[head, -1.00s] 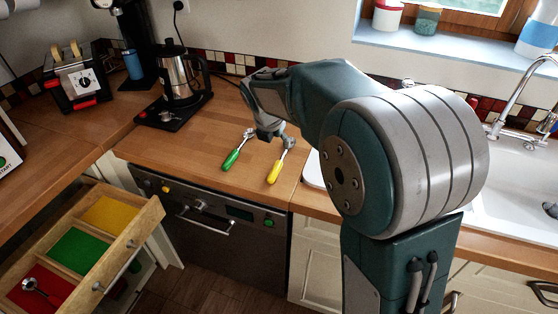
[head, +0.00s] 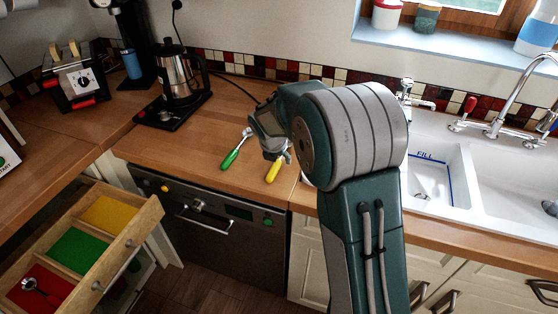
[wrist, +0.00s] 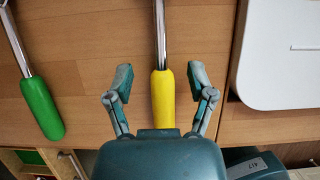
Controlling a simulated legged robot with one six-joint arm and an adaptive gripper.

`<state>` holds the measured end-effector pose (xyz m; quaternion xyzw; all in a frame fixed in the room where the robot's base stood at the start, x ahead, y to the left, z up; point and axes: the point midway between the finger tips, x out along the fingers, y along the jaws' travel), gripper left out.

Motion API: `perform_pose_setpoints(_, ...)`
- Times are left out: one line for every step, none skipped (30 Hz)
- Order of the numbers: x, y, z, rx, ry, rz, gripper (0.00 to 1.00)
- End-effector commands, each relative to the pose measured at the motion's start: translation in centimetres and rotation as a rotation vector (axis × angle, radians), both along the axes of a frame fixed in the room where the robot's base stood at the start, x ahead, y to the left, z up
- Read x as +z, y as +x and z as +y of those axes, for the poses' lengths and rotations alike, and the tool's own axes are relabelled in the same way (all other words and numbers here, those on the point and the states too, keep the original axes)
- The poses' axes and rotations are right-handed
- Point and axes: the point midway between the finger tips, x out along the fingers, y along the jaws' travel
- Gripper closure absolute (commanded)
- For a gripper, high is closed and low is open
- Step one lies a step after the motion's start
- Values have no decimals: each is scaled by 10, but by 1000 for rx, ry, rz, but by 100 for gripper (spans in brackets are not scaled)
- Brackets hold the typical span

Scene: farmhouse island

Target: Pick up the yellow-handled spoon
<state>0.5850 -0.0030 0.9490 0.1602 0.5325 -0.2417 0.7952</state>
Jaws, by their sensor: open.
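The yellow-handled spoon (head: 276,171) lies on the wooden counter near its front edge, its upper part hidden by my arm in the head view. In the wrist view its yellow handle (wrist: 163,98) points toward me, with the metal shaft running up out of the frame. My gripper (wrist: 160,82) is open, with one finger on each side of the handle and a gap on both sides. In the head view my gripper (head: 275,153) is over the spoon, its fingertips hard to make out.
A green-handled utensil (head: 231,158) lies just left of the spoon; it also shows in the wrist view (wrist: 42,108). A kettle (head: 180,78) stands behind left. An open drawer (head: 148,216) has yellow, green and red compartments. The sink (head: 480,180) is at right.

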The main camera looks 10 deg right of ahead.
Motion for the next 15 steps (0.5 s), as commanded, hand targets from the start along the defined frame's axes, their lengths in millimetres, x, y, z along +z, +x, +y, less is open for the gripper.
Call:
perform_pose_setpoints(-5,1,-1,0,0,1,30)
perform_pose_setpoints(-6,2,-2,0,0,0,30)
perform_pose_setpoints(-6,2,-2,0,0,-1,30)
perform_pose_setpoints(-5,2,-2,0,0,-2,30)
perform_pose_setpoints(-5,2,-1,1,0,-3,30)
perform_pose_setpoints(-5,2,-2,-1,0,-2,30)
perform_pose_setpoints(-5,2,-1,-1,1,-2,30)
perform_pose_setpoints(-5,2,-1,-1,1,-2,34)
perform_pose_setpoints(-5,2,-1,-1,1,-2,52)
perform_pose_setpoints(-5,2,-1,-1,1,-2,65)
perform_pose_setpoints(-5,2,-1,-1,1,-2,79)
perform_pose_setpoints(-5,2,-1,-1,1,-2,97)
perform_pose_setpoints(-5,2,-1,-1,1,-2,100)
perform_pose_setpoints(-5,2,-1,-1,1,-2,100)
perform_pose_setpoints(-5,2,-1,-1,1,-2,100)
